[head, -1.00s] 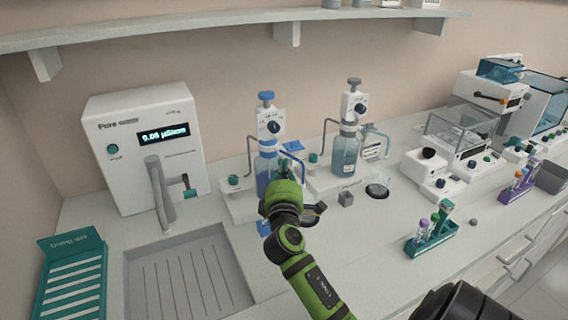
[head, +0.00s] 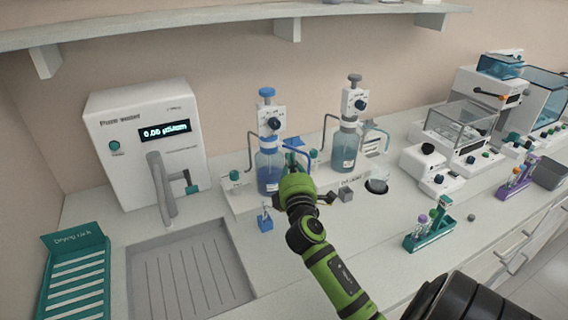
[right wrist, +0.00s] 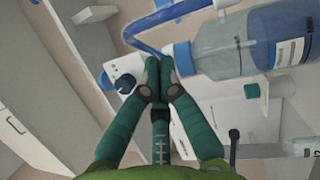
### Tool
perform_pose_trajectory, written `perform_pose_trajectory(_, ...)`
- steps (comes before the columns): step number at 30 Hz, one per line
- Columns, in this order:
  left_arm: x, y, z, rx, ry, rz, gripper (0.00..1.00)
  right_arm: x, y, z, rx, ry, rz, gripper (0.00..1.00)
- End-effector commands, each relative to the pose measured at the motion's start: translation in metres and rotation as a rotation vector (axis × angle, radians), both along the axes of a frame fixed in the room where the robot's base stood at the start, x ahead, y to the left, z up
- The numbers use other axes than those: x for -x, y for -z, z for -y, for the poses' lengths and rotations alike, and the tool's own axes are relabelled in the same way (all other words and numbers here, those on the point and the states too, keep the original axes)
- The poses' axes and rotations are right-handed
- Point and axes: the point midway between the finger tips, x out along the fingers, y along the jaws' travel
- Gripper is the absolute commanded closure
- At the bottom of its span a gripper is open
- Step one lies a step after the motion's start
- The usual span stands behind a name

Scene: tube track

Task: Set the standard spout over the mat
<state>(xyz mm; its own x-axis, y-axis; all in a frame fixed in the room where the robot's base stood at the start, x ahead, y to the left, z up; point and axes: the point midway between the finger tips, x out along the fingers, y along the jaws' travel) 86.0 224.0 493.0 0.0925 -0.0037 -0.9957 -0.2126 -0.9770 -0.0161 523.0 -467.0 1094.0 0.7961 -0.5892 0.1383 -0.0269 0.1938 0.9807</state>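The blue bottle dispenser (head: 269,166) stands left of a similar grey-topped one. Its blue spout (head: 302,153) arches out to the right and down. A flat blue piece (head: 314,154), possibly the mat, lies behind the spout, partly hidden. My left gripper is not in view.
A small blue holder with a vial (head: 265,221) stands left of my forearm. A sink (head: 188,275) and a drying rack (head: 75,280) are at the left.

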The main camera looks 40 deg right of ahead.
Motion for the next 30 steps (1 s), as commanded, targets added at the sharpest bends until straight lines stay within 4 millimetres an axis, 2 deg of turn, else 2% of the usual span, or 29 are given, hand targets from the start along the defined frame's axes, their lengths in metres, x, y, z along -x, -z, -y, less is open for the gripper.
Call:
perform_pose_trajectory(5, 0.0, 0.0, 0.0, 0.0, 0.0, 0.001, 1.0, 0.013, 0.004, -0.01, -0.002, -0.001, -0.003, 1.0)
perform_pose_trajectory(18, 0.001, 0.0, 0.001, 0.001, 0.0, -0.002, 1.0, 0.082, 0.016, -0.061, -0.004, 0.001, -0.003, 1.0)
perform_pose_trajectory(24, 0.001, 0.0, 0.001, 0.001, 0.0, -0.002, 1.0, 0.094, 0.017, -0.07, -0.001, 0.0, -0.001, 1.0)
perform_pose_trajectory(30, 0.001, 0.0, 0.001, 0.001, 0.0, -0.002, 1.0, 0.095, 0.017, -0.071, 0.001, -0.001, -0.001, 1.0)
